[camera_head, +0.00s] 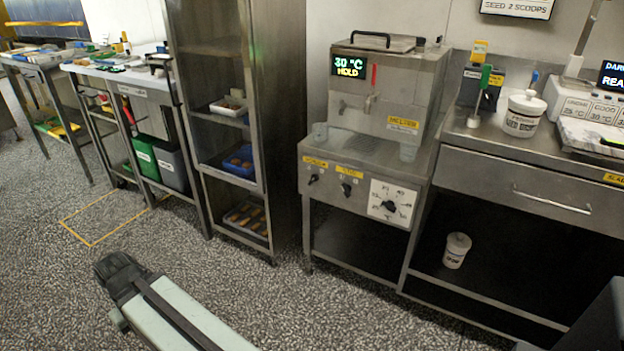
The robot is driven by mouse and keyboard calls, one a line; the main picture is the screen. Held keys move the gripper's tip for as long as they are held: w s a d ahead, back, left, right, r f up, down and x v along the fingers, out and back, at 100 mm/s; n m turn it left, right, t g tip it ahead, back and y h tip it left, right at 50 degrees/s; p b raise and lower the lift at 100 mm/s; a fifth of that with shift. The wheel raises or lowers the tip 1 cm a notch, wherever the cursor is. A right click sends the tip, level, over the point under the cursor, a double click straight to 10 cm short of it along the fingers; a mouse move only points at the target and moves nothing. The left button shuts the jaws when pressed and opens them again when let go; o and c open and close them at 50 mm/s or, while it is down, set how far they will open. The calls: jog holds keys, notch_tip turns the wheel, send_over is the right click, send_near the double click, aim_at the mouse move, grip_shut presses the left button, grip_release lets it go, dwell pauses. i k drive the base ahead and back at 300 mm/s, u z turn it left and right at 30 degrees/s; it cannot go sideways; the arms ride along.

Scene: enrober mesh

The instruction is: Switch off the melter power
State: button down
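The melter (390,95) is a steel machine with a yellow MELTER label, standing on a steel stand in the middle of the view. Its display (350,67) is lit and reads 30 °C and HOLD. On the front panel below are a left dark knob (314,179), a second dark knob (346,188) and a white temperature dial (391,203). Yellow labels above the two knobs are too small to read surely. My gripper (118,275), dark at the end of my pale arm, is low at the left over the floor, well apart from the melter. Its fingers cannot be made out.
A tall steel rack (232,135) with trays stands left of the melter. A steel counter (520,165) with a drawer, a white tub (523,113) and small devices is at the right. Work tables stand at the far left. The speckled floor (290,300) in front is clear.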

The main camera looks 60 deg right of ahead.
aim_at(315, 177)
jog(key=u, duration=0.1)
jog(key=i, duration=0.95)
jog(key=z, duration=0.05)
